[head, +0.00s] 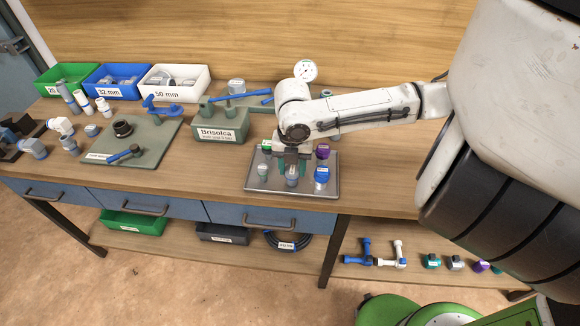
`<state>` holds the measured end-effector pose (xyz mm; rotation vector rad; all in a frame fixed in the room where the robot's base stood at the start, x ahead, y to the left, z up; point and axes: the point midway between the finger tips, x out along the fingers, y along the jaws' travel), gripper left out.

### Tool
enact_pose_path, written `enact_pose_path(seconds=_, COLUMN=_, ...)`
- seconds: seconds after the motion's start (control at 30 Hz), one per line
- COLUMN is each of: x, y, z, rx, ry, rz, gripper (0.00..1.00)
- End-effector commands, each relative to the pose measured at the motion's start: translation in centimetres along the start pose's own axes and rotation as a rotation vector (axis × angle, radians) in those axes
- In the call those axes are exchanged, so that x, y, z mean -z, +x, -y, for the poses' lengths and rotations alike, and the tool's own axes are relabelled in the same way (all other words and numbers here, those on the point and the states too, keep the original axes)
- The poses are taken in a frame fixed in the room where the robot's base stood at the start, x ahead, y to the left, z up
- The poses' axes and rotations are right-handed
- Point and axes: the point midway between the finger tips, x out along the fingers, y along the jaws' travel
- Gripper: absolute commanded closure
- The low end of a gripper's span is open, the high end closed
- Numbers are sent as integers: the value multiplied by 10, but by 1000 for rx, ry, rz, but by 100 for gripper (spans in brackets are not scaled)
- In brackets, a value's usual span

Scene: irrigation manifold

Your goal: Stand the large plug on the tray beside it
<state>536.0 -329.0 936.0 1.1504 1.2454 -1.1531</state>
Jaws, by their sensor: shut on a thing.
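The grey metal tray (310,196) lies near the front edge of the bench. My gripper (292,168) points down over the middle of the tray, shut on a grey plug (292,177) with a pale top. Whether this plug touches the tray is too small to tell. No label tells me which is the large plug.
A green block labelled Brisolca (220,130) stands left of the tray, with a blue-handled pipe on top. A green mat (150,148) with fittings lies further left. Green, blue and white bins (175,82) stand at the back. Bare wood lies right of the tray.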

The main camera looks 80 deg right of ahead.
Motion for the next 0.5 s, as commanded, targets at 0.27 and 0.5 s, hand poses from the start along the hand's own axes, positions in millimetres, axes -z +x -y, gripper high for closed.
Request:
enact_pose_path(seconds=0.27, x=0, y=2, z=0, rx=0, ry=0, rz=-1, gripper=39)
enact_pose_path(seconds=0.5, x=0, y=2, z=0, rx=0, ry=0, rz=-1, gripper=30)
